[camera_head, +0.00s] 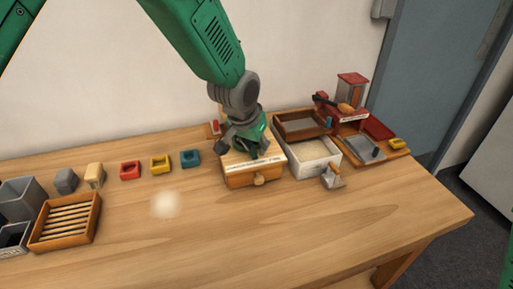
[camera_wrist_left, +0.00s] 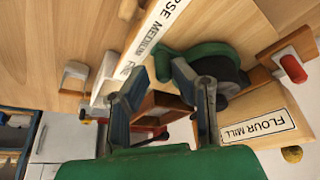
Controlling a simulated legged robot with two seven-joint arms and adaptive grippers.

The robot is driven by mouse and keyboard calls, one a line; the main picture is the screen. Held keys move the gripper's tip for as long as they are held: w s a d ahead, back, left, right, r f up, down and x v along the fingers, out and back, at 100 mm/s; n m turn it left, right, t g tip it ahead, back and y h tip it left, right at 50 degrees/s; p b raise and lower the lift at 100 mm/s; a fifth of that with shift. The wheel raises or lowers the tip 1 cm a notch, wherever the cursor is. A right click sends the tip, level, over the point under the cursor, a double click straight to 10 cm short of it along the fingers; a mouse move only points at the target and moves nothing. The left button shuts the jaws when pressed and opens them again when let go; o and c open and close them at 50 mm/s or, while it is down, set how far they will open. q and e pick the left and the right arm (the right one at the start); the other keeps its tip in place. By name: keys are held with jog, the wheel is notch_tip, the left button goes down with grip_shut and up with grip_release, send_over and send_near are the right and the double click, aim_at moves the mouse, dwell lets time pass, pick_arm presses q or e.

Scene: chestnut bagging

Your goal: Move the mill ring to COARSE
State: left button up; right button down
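The flour mill (camera_head: 254,178) is a wooden box with a front drawer and round knob. Its label reads FLOUR MILL in the left wrist view (camera_wrist_left: 260,130). A green mill ring (camera_wrist_left: 207,56) with a dark centre sits on it. A white scale strip (camera_wrist_left: 150,42) shows FINE, MEDIUM and a cut-off word ending in RSE. My left gripper (camera_head: 250,148) points down at the mill top and hides much of the ring. In the left wrist view its fingers (camera_wrist_left: 158,72) are apart, with the ring's left end near the tips; contact is unclear. My right gripper is out of view.
A red-tipped lever (camera_wrist_left: 293,68) stands beside the mill. A white bin (camera_head: 312,168), wooden tray (camera_head: 301,124) and red device (camera_head: 342,110) stand to the right. Coloured blocks (camera_head: 160,164) and a slatted wooden tray (camera_head: 65,222) are left. The front table is mostly clear.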

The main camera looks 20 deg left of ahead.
pick_arm(q)
jog(key=shift+w+a+f, duration=0.25)
jog(key=shift+f, duration=0.4)
grip_shut()
jog(key=shift+d, duration=0.15)
jog(key=shift+s+r, duration=0.1)
